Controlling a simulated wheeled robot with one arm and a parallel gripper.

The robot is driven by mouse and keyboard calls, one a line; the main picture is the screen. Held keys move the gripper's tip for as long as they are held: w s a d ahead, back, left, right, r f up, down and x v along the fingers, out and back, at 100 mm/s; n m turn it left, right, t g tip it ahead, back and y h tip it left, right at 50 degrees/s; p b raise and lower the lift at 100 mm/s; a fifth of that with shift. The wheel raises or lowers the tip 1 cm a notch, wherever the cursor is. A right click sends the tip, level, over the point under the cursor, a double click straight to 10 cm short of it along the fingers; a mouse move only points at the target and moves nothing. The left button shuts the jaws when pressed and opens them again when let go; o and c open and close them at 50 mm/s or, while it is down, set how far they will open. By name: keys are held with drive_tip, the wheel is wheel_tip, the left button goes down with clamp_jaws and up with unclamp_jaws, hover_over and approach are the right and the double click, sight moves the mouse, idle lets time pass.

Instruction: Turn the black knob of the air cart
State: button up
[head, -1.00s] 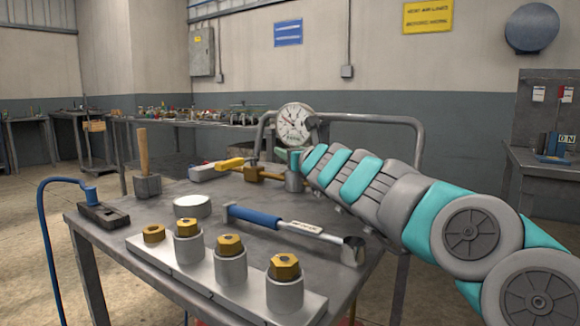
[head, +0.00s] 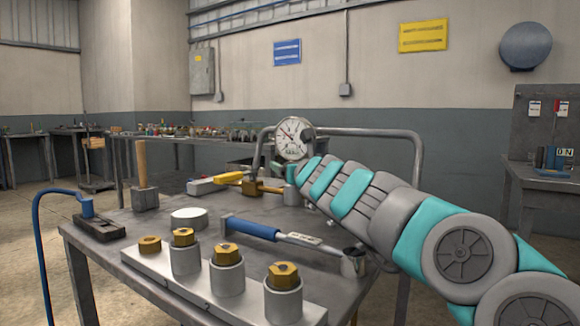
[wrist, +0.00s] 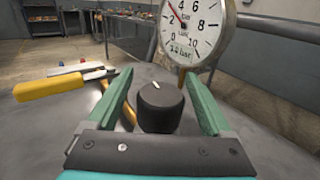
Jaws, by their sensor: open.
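In the wrist view the black knob (wrist: 160,106) stands upright on the cart top (wrist: 262,128), with a white pointer mark on its top. My gripper (wrist: 158,88) is open, its two green fingers on either side of the knob with gaps showing. The round white gauge (wrist: 193,28) is just behind the knob, its red needle pointing to the upper left. In the head view the gauge (head: 292,138) stands at the far end of the cart, and my arm hides the knob.
A yellow-handled valve (wrist: 62,86) lies left of my gripper. On the cart are a blue-handled tool (head: 256,229), brass-topped cylinders (head: 227,270), a mallet (head: 144,195) and a white round lid (head: 188,218). A metal rail (head: 372,133) borders the far end.

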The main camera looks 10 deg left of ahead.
drive_tip(key=shift+s+d+f+b, duration=0.1)
drive_tip(key=shift+s+d+b, duration=0.25)
drive_tip(key=shift+s+b, duration=0.15)
drive_tip(key=shift+b+v, duration=1.1)
drive_tip(key=shift+v, duration=2.2)
